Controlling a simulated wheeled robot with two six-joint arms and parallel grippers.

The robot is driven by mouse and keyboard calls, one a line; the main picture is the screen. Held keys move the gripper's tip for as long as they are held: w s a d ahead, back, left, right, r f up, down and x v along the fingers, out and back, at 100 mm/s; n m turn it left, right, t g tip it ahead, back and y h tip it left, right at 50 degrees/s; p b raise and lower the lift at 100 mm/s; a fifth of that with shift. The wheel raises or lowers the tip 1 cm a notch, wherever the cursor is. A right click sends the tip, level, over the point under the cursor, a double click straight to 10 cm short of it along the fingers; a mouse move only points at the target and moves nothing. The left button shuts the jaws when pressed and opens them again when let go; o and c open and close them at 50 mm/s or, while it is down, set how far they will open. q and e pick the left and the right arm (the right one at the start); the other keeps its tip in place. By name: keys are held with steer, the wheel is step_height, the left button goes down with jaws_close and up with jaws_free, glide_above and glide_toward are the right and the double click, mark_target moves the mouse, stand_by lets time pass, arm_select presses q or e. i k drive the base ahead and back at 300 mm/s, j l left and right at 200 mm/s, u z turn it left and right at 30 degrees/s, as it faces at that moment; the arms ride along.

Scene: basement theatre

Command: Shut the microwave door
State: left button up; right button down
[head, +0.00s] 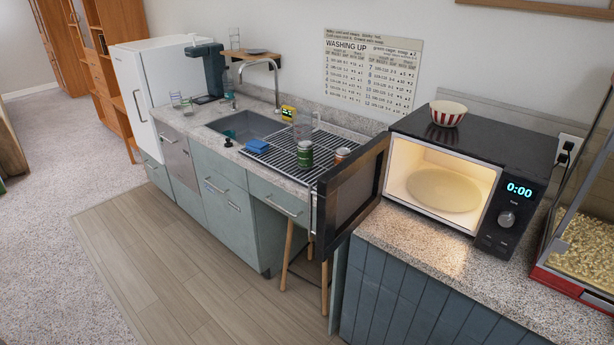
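The black microwave (474,149) stands on the speckled counter at the right of the head view. Its door (352,192) is wide open and swung out to the left, with its dark window facing right. The lit cavity holds a pale round plate (444,190) and nothing else that I can see. The control panel (512,205) shows 0:00 above a round knob. A red-and-white striped bowl (448,113) sits on top of the microwave. Neither of my grippers shows in the head view.
A popcorn machine (583,237) stands close to the microwave's right. Left of the door are a drying rack (285,157) with a green can (305,153), and a sink (238,127). A stool (288,252) stands under the counter behind the door. The wooden floor (165,250) in front is clear.

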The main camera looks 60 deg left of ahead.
mark_target(348, 193)
steer(key=k+j, duration=0.15)
steer(key=j, duration=0.3)
steer(key=k+j, duration=0.15)
steer(key=j, duration=0.25)
steer(key=k+j, duration=0.15)
steer(key=j, duration=0.3)
steer(key=k+j+u, duration=0.1)
steer(key=j, duration=0.3)
steer(key=k+j, duration=0.15)
steer(key=j, duration=0.3)
steer(key=k+j, duration=0.15)
steer(key=j, duration=0.3)
steer(key=k+j, duration=0.1)
steer(key=j, duration=0.35)
